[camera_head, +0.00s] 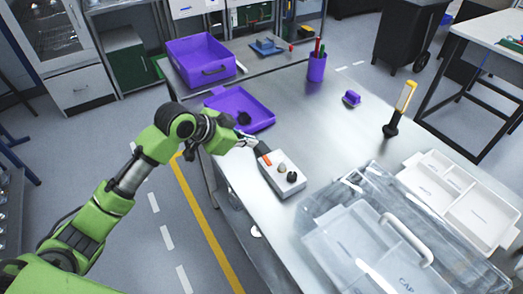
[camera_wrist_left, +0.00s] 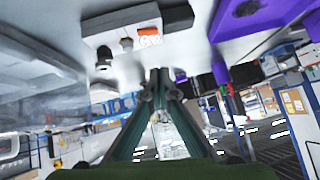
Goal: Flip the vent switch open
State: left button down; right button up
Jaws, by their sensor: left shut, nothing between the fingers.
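A white control box (camera_head: 280,186) stands near the table's left edge. On its top are an orange-red part (camera_head: 266,159), a pale knob (camera_head: 282,167) and a dark knob (camera_head: 292,176). I cannot tell which is the vent switch or how it is set. My left gripper (camera_head: 254,143) is shut and empty, just beyond the box's orange-red end. The left wrist view shows the box upside down (camera_wrist_left: 105,39), with the orange-red part (camera_wrist_left: 149,37) near the gripper's fingertips (camera_wrist_left: 158,76). Contact is not clear. My right gripper is not in view.
A purple tray (camera_head: 262,112) lies behind my left gripper. A purple bin (camera_head: 203,58) and a purple pen cup (camera_head: 317,68) stand farther back. A clear lidded case (camera_head: 345,250) and a white divided tray (camera_head: 425,177) fill the right front. The middle of the table is clear.

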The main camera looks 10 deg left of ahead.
pick_arm(q)
jog(key=p, duration=0.1)
send_over(266, 155)
jog(key=s, duration=0.3)
jog(key=f, duration=0.4)
jog(key=shift+w+a+f, duration=0.25)
jog(key=shift+a+f, duration=0.05)
jog(key=shift+a, duration=0.1)
jog(key=f, duration=0.1)
jog(key=f+p, duration=0.1)
jog(key=shift+w+f, duration=0.25)
jog(key=shift+f, duration=0.1)
jog(key=shift+w+a+f, duration=0.1)
jog(key=shift+a+f, duration=0.15)
jog(key=shift+f, duration=0.55)
jog(key=shift+w+a+f+g+b, duration=0.2)
jog(key=shift+f+g+b, duration=0.1)
jog(key=shift+f, duration=0.15)
jog(key=shift+s+d, duration=0.1)
